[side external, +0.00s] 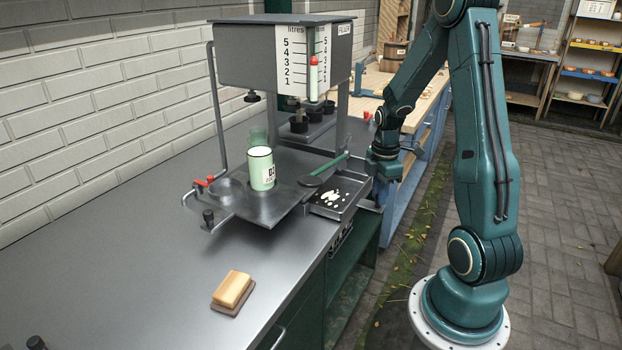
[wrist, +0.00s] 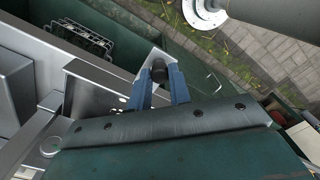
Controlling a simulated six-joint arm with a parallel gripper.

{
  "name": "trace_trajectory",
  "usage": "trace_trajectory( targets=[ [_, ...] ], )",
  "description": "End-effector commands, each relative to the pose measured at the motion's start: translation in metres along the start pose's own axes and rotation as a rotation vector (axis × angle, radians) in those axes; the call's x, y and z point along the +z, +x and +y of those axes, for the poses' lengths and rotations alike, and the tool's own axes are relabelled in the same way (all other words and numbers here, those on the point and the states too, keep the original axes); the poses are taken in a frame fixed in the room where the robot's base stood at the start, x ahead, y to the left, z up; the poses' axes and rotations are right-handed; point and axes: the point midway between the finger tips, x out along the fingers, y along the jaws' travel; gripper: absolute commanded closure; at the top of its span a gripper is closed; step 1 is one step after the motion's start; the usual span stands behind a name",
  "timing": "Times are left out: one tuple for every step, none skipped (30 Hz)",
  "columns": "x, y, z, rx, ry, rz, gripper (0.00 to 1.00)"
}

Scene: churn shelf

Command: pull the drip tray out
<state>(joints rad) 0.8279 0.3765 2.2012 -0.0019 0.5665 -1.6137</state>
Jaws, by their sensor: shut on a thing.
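The drip tray (side external: 325,208) is a shallow dark metal tray with white spilled liquid inside. In the side view it sticks out to the right of the stand's metal plate (side external: 262,212), toward my arm. My gripper (side external: 377,176) is at the tray's outer right end. In the wrist view my gripper (wrist: 160,88) has its blue fingers shut around a dark round knob (wrist: 158,69) in front of the tray (wrist: 92,97). The wrist view shows only part of the tray, with its outer end partly behind the fingers.
A green-handled ladle (side external: 325,172) lies above the tray's inner side. A brush or soap block (side external: 232,290) lies on the grey counter. A wire rack (wrist: 80,38) is below the tray.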

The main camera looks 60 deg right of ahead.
Motion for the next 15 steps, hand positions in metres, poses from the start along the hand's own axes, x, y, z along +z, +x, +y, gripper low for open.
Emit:
trace_trajectory(
  targets=[
    [0.009, -0.001, -0.007, 0.004, 0.008, -0.002, 1.0],
    [0.013, -0.001, -0.011, 0.004, 0.008, -0.003, 1.0],
    [0.018, -0.001, -0.016, 0.004, 0.008, -0.003, 1.0],
    [0.022, -0.001, -0.019, 0.004, 0.009, -0.003, 1.0],
    [0.026, -0.001, -0.023, 0.005, 0.008, -0.003, 1.0],
    [0.031, -0.001, -0.028, 0.005, 0.009, -0.003, 1.0],
    [0.034, -0.001, -0.031, 0.006, 0.008, -0.004, 1.0],
    [0.038, -0.001, -0.035, 0.006, 0.009, -0.004, 1.0],
    [0.043, -0.001, -0.039, 0.005, 0.009, -0.004, 1.0],
    [0.046, -0.001, -0.043, 0.005, 0.009, -0.004, 1.0],
    [0.049, -0.001, -0.046, 0.006, 0.009, -0.004, 1.0],
    [0.053, -0.001, -0.05, 0.006, 0.008, -0.005, 1.0],
    [0.056, -0.001, -0.052, 0.007, 0.009, -0.005, 1.0],
    [0.059, -0.001, -0.055, 0.007, 0.008, -0.005, 1.0],
    [0.061, -0.001, -0.058, 0.007, 0.007, -0.005, 1.0]
  ],
)
